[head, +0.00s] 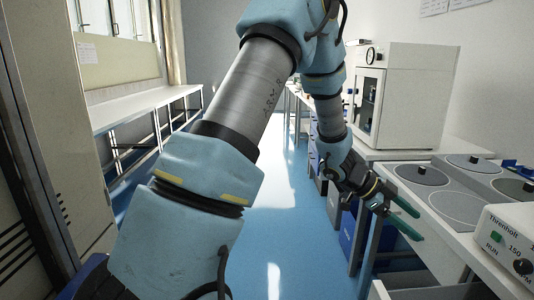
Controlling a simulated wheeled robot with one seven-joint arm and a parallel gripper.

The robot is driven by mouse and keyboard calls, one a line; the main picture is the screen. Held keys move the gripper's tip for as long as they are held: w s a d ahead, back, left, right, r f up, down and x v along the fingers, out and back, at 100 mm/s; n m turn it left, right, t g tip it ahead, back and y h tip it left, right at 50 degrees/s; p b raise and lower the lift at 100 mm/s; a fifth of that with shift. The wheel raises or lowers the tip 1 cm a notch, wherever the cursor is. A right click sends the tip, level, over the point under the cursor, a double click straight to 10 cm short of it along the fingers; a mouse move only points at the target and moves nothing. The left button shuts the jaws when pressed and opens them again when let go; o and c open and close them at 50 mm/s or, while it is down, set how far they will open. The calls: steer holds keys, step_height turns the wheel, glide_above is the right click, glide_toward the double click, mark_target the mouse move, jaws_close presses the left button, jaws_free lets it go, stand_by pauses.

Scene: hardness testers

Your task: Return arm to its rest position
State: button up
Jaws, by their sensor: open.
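My arm reaches from the lower left up to the top middle and back down to the right in the head view. My gripper (408,217) is at its end, right of the middle, pointing right and slightly down. Its two green fingers are apart, with nothing visible between them. It is near the front edge of the right-hand bench, close to the grey panel with round plates. I cannot tell whether the fingers touch the bench.
The grey panel (455,209) with several round plates lies on the right bench. A white control box (511,241) stands at its front right. A white cabinet (410,95) stands farther back. A long white bench (140,103) runs along the left. The blue aisle floor (280,235) is clear.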

steer(key=w+a+n+t+b, duration=0.2)
steer(key=w+a+n+t, duration=0.4)
steer(key=w, duration=0.4)
steer(key=w+a+f+n+t+y+b, duration=0.1)
steer(key=w+a+n+t+y, duration=0.2)
steer(key=a, duration=0.6)
steer(key=w+a+n+t+y+b, duration=0.1)
steer(key=w+a+n+y, duration=0.2)
steer(key=a, duration=0.7)
steer(key=s+a+f+n+g+y+b, duration=0.1)
steer(key=s+a+f+n+g+y, duration=0.1)
steer(key=s+a+n, duration=0.5)
steer(key=s+a+f+n+g+y+b, duration=0.2)
steer(key=s+a+n+g, duration=0.15)
steer(key=s+a, duration=0.65)
step_height(320, 180, up, 13)
steer(key=p, duration=1.3)
steer(key=shift+s+n, duration=0.2)
steer(key=shift+n, duration=0.25)
steer(key=shift+d+t, duration=0.1)
steer(key=shift+t, duration=0.15)
steer(key=shift+c, duration=0.2)
